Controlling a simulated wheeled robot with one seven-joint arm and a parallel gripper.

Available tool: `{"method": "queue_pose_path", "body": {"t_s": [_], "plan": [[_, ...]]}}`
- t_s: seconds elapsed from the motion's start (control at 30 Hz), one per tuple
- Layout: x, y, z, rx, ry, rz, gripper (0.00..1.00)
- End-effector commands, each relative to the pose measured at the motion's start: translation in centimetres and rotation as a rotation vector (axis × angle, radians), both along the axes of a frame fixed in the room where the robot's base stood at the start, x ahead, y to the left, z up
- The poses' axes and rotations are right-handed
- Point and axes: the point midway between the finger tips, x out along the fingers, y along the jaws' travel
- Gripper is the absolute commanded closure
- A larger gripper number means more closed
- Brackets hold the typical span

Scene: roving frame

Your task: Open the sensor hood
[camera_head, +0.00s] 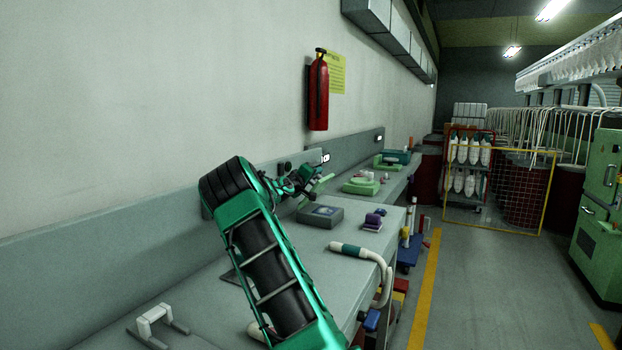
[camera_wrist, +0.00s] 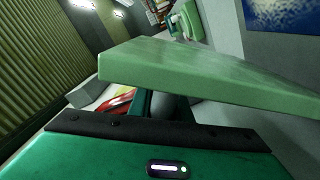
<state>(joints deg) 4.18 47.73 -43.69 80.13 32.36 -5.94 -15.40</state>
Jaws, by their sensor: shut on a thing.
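A pale green slab, which looks like the sensor hood (camera_head: 322,183), is at my gripper (camera_head: 309,184), at the bench's wall side in the head view. In the wrist view the hood (camera_wrist: 190,75) spans the picture in front of my gripper (camera_wrist: 168,105), tilted. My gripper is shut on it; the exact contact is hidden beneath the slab. A grey box with a bluish panel on top (camera_head: 320,215) sits on the bench just below and in front of my gripper. I cannot tell whether the hood is joined to this box.
The grey bench (camera_head: 215,300) runs along the wall. A purple block (camera_head: 374,221) and a white hose (camera_head: 362,252) lie right of the box. Green devices (camera_head: 362,187) stand farther along. A red extinguisher (camera_head: 318,95) hangs above. The aisle floor (camera_head: 470,290) at right is clear.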

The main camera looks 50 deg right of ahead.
Motion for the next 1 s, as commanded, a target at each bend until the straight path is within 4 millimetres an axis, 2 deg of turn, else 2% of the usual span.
{"method": "queue_pose_path", "body": {"t_s": [0.3,0.33,0.4,0.77,1.0], "plan": [[0.2,0.2,-0.5,0.006,0.004,0.004,1.00],[0.2,0.2,-0.5,0.006,0.004,0.004,0.76],[0.2,0.2,-0.4,0.006,0.004,0.003,0.64],[0.0,0.6,-0.2,0.003,0.001,0.002,0.64],[-0.8,4.1,-0.2,0.004,0.001,0.004,0.64]]}}
